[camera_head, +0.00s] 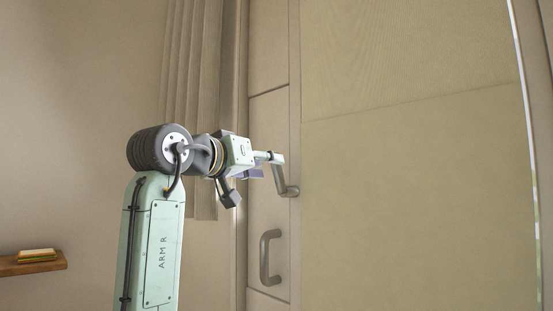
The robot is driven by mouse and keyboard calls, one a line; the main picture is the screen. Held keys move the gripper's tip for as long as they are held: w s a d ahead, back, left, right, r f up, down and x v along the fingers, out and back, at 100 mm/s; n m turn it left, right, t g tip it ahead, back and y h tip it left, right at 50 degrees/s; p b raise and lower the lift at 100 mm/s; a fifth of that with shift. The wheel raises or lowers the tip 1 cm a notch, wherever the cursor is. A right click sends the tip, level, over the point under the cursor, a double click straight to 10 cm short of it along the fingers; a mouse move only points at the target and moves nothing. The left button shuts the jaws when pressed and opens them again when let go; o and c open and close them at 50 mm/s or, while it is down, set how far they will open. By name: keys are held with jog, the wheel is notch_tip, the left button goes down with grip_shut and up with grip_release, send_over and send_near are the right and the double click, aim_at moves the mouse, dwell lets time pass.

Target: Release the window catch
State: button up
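The likely window catch is a grey metal lever handle (289,190) on a narrow beige panel, right of centre. It bends down and to the right. My gripper (270,162) is at the upper end of the lever, reaching in from the left. A pale green fingertip overlaps or touches that end; I cannot tell which. The other finger is mostly hidden, so I cannot see whether the gripper is open or shut on the lever.
A grey D-shaped pull handle (266,258) is fixed below the lever on the same panel. A large beige panel (420,180) fills the right side. Pleated curtain-like folds (190,70) hang behind my arm. A wooden shelf (40,266) with a small stack (36,255) is at lower left.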

jog(key=p+x, duration=0.1)
jog(key=x, duration=0.4)
grip_shut()
dwell(0.5)
dwell(0.4)
